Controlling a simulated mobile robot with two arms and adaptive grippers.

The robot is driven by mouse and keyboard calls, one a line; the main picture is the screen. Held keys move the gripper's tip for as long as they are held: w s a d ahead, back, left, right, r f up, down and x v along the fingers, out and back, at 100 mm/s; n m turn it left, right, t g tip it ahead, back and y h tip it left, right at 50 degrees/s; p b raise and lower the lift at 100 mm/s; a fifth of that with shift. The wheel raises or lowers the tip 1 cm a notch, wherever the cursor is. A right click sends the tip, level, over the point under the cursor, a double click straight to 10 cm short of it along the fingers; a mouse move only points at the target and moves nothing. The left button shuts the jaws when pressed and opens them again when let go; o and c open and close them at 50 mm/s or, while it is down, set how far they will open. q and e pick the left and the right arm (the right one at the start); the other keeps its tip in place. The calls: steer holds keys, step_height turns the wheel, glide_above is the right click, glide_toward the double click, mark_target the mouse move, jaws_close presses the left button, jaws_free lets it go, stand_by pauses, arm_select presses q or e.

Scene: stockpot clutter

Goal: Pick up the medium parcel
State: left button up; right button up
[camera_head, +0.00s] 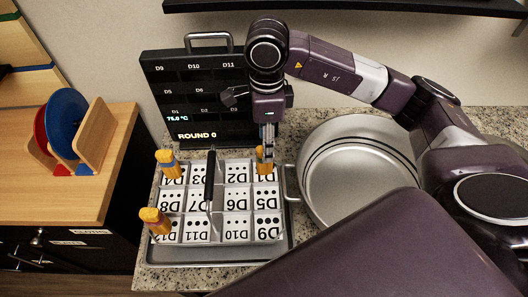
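No parcel can be made out in the head view. My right arm reaches in from the right, and its gripper (267,146) points down over the back right corner of a rack of labelled compartments (237,229). Its narrow fingertips are at the top of a yellow-orange handled probe (264,166) standing at compartment D1. Whether the fingers grip the probe or only touch or overlap it cannot be told. My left gripper is not in view.
Two similar probes stand at D4 (168,163) and D12 (155,221). A large metal pot (350,185) is to the right. A wooden rack holds red and blue discs (67,122) at left.

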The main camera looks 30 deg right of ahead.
mark_target(263, 169)
steer(key=shift+s+a+f+p, duration=0.15)
steer(key=shift+s+f+p, duration=0.2)
steer(key=shift+f, duration=0.15)
steer(key=shift+s+a+f+p, duration=0.1)
steer(key=shift+s+f+p, duration=0.25)
steer(key=shift+f, duration=0.15)
steer(key=f+p, duration=0.1)
steer(key=f, duration=0.2)
steer(key=shift+w+d+f+p, duration=0.1)
steer(key=shift+w+f+p, duration=0.25)
steer(key=shift+w, duration=0.05)
steer(key=shift+s+f, duration=0.1)
steer(key=shift+f, duration=0.25)
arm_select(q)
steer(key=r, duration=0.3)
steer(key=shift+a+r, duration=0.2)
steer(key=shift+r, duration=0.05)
arm_select(e)
steer(key=c, duration=0.8)
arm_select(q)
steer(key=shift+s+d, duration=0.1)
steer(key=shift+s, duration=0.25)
arm_select(e)
jaws_close()
